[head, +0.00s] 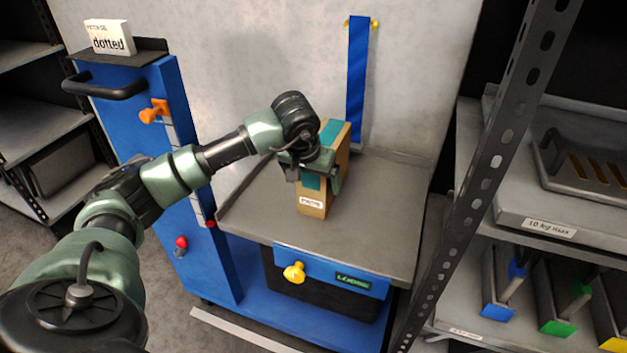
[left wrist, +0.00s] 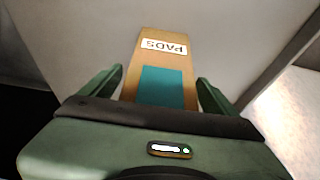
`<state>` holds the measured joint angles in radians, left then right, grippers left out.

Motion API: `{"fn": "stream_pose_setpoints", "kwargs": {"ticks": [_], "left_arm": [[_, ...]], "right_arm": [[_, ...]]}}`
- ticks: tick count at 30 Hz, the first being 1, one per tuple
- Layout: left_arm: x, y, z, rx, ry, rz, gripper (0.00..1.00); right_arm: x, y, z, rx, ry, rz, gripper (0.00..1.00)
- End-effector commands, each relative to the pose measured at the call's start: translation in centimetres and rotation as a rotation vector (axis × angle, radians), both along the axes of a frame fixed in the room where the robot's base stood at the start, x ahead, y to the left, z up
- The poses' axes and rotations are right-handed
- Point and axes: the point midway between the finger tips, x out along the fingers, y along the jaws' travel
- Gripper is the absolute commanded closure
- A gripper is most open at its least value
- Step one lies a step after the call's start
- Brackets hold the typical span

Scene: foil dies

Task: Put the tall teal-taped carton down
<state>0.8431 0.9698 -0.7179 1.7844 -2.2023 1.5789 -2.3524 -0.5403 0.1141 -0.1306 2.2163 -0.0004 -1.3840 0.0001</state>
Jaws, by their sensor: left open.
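The tall teal-taped carton (head: 312,204) is brown cardboard with teal tape and a white label. It stands upright on the grey tabletop (head: 385,215). In the left wrist view the carton (left wrist: 160,62) shows its label, reading PADS, and a teal patch. My left gripper (head: 318,172) is around the carton at mid-height. In the left wrist view its fingers (left wrist: 160,88) stand on either side of the carton, open, with small gaps beside it. The gripper hides part of the carton in the head view. My right gripper is not in view.
A blue cabinet (head: 130,110) with a black handle stands left of the table. A blue strap (head: 357,75) hangs on the wall behind. A perforated post (head: 490,165) and shelves with coloured bins stand at right. A drawer labelled LOOSE (head: 330,273) is below. The right tabletop is clear.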

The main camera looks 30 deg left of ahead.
Motion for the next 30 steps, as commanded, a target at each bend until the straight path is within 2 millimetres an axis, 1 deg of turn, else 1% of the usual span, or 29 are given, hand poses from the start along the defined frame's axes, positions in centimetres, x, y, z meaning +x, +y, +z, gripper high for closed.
{"fn": "stream_pose_setpoints", "kwargs": {"ticks": [2,5,12,16,18,22,30], "left_arm": [[-0.2,0.0,0.9,0.001,-0.003,0.0,0.1],[-0.8,-0.2,2.5,0.001,-0.004,-0.002,0.1],[-2.7,-0.7,7.4,0.0,-0.005,0.0,0.1],[-3.6,-0.9,9.5,0.0,-0.003,-0.001,0.1],[-4.0,-1.0,10.2,0.0,-0.003,0.0,0.1],[-4.3,-1.1,11.0,0.0,-0.001,0.001,0.1],[-4.4,-1.1,11.1,0.0,0.0,0.0,0.1]], "right_arm": [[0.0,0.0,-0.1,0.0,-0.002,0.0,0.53],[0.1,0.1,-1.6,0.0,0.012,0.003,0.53],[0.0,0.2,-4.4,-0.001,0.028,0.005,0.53],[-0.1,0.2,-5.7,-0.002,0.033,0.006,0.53],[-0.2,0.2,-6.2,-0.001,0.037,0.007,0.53],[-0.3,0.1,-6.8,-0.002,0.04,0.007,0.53],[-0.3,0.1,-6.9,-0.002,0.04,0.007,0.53]]}}
